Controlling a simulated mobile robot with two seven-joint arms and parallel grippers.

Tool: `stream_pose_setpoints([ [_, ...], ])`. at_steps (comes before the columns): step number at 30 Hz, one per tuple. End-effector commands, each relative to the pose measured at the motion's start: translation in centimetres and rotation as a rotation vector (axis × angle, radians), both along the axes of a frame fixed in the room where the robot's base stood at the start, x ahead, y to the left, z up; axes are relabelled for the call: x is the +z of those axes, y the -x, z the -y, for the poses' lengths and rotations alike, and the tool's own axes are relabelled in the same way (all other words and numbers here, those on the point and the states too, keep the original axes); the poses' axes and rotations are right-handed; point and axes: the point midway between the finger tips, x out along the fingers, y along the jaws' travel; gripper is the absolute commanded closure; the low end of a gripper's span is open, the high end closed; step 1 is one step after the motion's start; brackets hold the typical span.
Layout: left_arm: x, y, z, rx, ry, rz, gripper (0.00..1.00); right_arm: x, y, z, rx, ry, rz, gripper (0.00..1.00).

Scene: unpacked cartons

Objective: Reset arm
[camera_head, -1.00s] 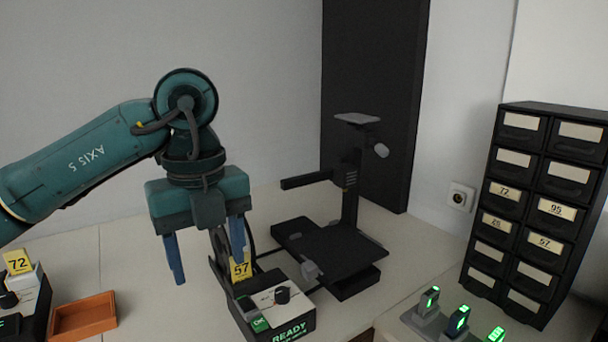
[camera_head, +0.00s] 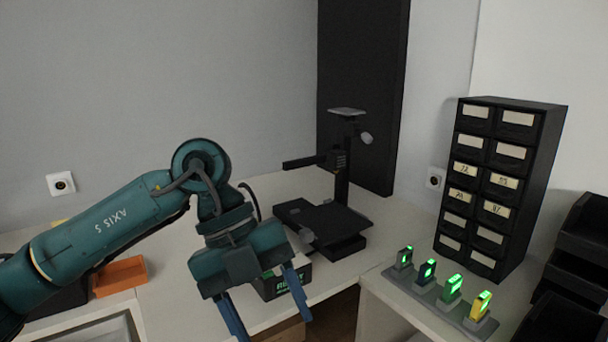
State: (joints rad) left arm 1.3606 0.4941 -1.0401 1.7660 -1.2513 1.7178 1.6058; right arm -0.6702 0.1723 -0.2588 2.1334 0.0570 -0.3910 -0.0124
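My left arm comes in from the left. Its gripper (camera_head: 268,318) points down, with two blue fingers spread apart and nothing visible between them. It hangs in front of the table's front edge and partly hides the black box with green lettering (camera_head: 284,283) behind it. My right gripper and arm are not in view.
A black stand (camera_head: 325,222) is on the table (camera_head: 285,187) behind the gripper. An orange tray (camera_head: 120,276) lies behind the arm at left. A black drawer cabinet (camera_head: 500,185) and a rack (camera_head: 432,300) of several green-lit devices stand at right. Black bins (camera_head: 575,270) are at far right.

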Motion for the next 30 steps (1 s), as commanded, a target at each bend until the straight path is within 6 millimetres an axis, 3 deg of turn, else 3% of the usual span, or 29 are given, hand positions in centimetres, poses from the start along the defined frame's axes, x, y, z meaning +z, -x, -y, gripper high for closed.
stream_pose_setpoints([
  [5, -0.2, 3.9, 5.4, -0.115, 0.425, -0.184, 0.39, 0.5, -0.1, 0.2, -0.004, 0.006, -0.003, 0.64],
  [9, 2.1, 5.7, 8.7, -0.078, 0.864, -0.327, 0.39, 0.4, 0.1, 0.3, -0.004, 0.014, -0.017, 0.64],
  [14, 4.6, 4.0, 9.3, 0.164, 1.322, -0.427, 0.39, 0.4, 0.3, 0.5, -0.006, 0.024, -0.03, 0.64],
  [18, 4.0, 0.2, 7.2, 0.536, 1.6, -0.456, 0.39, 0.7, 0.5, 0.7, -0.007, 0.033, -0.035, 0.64],
  [20, 2.5, -1.6, 5.8, 0.731, 1.668, -0.453, 0.39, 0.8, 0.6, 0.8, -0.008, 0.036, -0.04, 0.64],
  [23, -1.7, -4.0, 2.8, 1.086, 1.702, -0.434, 0.39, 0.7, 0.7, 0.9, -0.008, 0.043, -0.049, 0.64],
  [24, -3.9, -4.6, 1.5, 1.234, 1.684, -0.425, 0.39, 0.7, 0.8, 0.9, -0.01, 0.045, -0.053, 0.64],
  [27, -10.5, -4.6, -1.9, 1.595, 1.564, -0.398, 0.39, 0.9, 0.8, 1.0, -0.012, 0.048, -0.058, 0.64],
  [30, -17.2, -2.6, -4.9, 1.894, 1.362, -0.38, 0.39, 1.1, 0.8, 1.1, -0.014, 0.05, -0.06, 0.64],
])
